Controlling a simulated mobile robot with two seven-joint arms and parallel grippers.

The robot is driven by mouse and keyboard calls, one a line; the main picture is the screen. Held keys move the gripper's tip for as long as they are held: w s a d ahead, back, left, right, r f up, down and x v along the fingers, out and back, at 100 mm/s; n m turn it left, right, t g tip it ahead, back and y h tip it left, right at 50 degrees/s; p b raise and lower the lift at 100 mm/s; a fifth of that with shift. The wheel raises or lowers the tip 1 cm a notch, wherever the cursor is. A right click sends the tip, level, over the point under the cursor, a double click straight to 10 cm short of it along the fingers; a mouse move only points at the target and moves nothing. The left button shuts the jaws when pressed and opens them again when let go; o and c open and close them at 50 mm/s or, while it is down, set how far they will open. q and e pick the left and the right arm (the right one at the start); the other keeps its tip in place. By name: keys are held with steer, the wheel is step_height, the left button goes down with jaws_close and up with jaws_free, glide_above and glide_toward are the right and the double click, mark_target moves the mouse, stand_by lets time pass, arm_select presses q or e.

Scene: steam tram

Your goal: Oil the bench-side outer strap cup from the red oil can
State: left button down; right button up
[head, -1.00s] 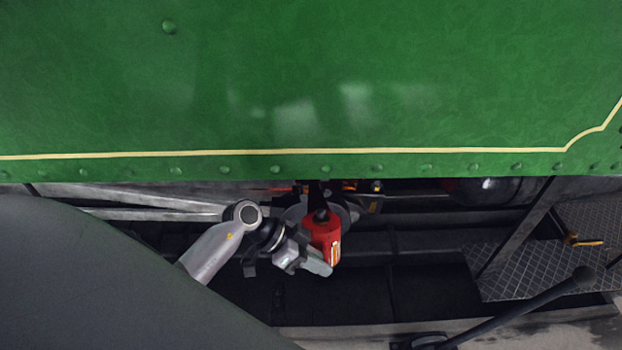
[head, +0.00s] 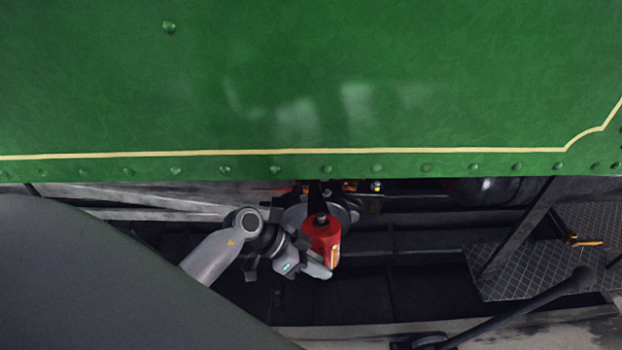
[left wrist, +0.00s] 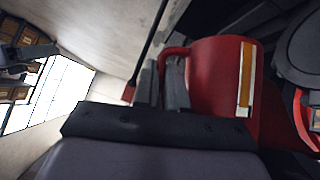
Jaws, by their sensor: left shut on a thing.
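The red oil can (head: 322,241) is in the middle of the head view, just below the green panel's lower edge, in front of a round grey part. Its dark spout reaches up towards the underside of the panel. My left gripper (head: 314,266) is shut on the can at its lower left side. I cannot make out the strap cup; the spout's tip is hard to see against the dark running gear. My right gripper is not in view.
The large green side panel (head: 300,90) overhangs the dark space with the running gear. Grey bars (head: 130,195) lie to the left. A chequered step plate (head: 520,260) with an orange-handled thing (head: 586,243) is at the right.

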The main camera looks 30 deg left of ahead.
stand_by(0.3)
arm_select(q)
steer(key=shift+w+f, duration=0.1)
steer(key=shift+f, duration=0.55)
steer(key=shift+r, duration=0.15)
stand_by(0.5)
step_height(320, 180, up, 2)
steer(key=p, duration=0.3)
steer(key=shift+r, duration=0.2)
steer(key=shift+f, duration=0.15)
stand_by(0.9)
